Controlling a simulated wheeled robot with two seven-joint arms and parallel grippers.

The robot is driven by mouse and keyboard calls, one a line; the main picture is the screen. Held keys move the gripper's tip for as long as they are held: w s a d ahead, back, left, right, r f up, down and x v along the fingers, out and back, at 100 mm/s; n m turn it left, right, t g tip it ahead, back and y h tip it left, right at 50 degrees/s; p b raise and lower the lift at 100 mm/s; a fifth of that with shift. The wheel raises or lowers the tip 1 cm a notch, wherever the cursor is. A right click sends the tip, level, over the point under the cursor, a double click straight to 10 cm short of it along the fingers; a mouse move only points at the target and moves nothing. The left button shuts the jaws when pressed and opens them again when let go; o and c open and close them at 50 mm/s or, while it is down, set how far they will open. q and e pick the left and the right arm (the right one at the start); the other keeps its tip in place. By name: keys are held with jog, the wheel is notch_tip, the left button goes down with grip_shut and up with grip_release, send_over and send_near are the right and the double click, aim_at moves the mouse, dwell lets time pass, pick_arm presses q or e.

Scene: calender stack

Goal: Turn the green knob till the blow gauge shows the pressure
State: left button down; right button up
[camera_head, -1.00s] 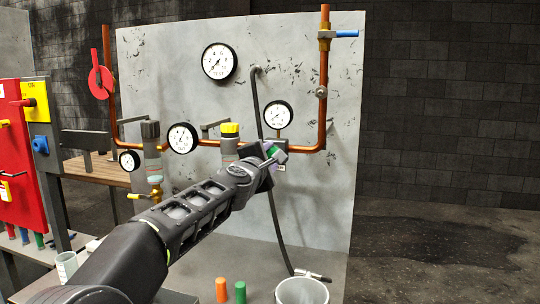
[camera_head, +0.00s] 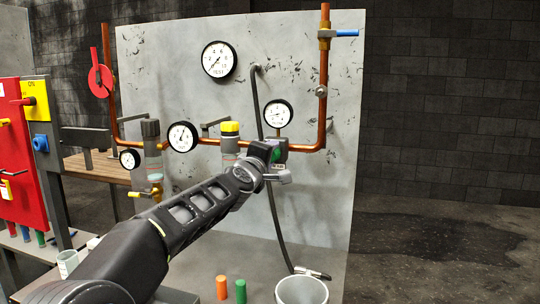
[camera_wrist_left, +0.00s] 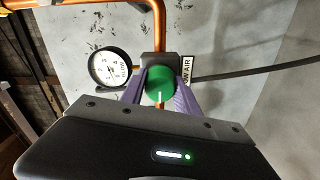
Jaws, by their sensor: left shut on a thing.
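The green knob (camera_wrist_left: 160,84) is a round knob with a white mark on its face. It sits on a dark regulator body on the copper pipe. My left gripper (camera_wrist_left: 160,91) has its two purple fingers on either side of the knob, shut on it. In the head view my left gripper (camera_head: 268,153) largely covers the knob (camera_head: 275,156). The blow gauge (camera_wrist_left: 110,69), white-faced with a black rim, is beside the knob; it also shows in the head view (camera_head: 278,114). Its needle is too small to read surely. My right gripper is not in view.
A plate ending in "AIR" (camera_wrist_left: 186,70) is beside the knob. A black hose (camera_head: 268,190) hangs behind my gripper. A yellow-topped unit (camera_head: 229,140) and another gauge (camera_head: 183,137) are to the left. A white bucket (camera_head: 301,291) stands below.

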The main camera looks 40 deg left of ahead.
pick_arm(q)
jog(key=shift+f, duration=0.1)
jog(key=c, duration=0.9)
grip_release()
jog(key=v, duration=0.7)
jog(key=shift+s+d, duration=0.15)
jog(key=shift+s, duration=0.2)
